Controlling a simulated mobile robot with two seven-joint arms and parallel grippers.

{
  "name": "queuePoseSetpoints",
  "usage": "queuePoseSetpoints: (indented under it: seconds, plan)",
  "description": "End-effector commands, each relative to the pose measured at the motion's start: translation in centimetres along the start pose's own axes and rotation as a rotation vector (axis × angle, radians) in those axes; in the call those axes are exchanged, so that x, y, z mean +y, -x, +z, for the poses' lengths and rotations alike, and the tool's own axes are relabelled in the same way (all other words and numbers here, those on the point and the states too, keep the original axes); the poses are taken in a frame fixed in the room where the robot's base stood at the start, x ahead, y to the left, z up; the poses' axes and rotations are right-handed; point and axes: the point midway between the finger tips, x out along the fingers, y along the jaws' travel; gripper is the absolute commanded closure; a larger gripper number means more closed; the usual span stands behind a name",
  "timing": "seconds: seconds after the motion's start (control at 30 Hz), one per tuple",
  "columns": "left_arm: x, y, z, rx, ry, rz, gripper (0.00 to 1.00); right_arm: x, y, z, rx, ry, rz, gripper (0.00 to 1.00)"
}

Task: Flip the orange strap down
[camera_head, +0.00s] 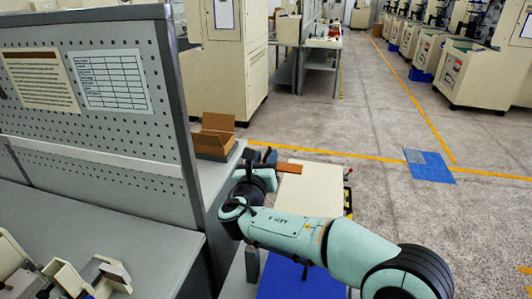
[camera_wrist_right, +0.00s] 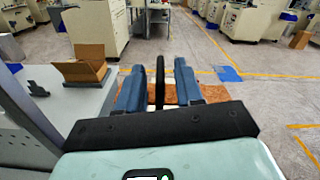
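The orange strap (camera_head: 289,168) shows in the head view as a flat orange-brown strip beside my right gripper, at the far end of a cream-topped surface (camera_head: 312,190). In the right wrist view an orange-brown patch (camera_wrist_right: 188,94) lies behind the fingers, partly hidden by them. My right gripper (camera_head: 264,157) is at the strap's left end; I cannot tell whether it touches it. In the right wrist view the gripper's blue fingers (camera_wrist_right: 159,88) stand apart, with a dark upright bar (camera_wrist_right: 160,76) between them and gaps on both sides. My left gripper is not in view.
A blue mat or surface (camera_head: 297,282) lies below my right arm. Beige fixtures (camera_head: 75,280) sit at lower left. The floor to the right is mostly clear.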

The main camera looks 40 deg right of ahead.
Motion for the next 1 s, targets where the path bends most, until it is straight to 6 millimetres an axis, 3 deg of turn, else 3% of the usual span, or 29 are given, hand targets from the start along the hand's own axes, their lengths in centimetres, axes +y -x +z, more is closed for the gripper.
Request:
queuePoseSetpoints:
  seconds: [0.13,0.43,0.47,0.57,1.0]
  plan:
    - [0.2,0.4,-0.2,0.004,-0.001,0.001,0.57,0.0,-1.2,0.1,0.0,0.0,-0.001,0.64]
    - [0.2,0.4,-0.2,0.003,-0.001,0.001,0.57,0.0,-1.4,-0.1,0.0,0.0,0.0,0.64]
    - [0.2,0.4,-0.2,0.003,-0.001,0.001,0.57,0.0,-1.4,-0.1,0.0,0.0,0.0,0.67]
    - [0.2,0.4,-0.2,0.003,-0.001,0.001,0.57,0.0,-1.4,-0.1,0.0,0.0,0.0,1.0]
    - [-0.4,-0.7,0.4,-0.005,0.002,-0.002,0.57,-0.6,-1.9,-0.7,0.001,-0.033,-0.003,1.0]
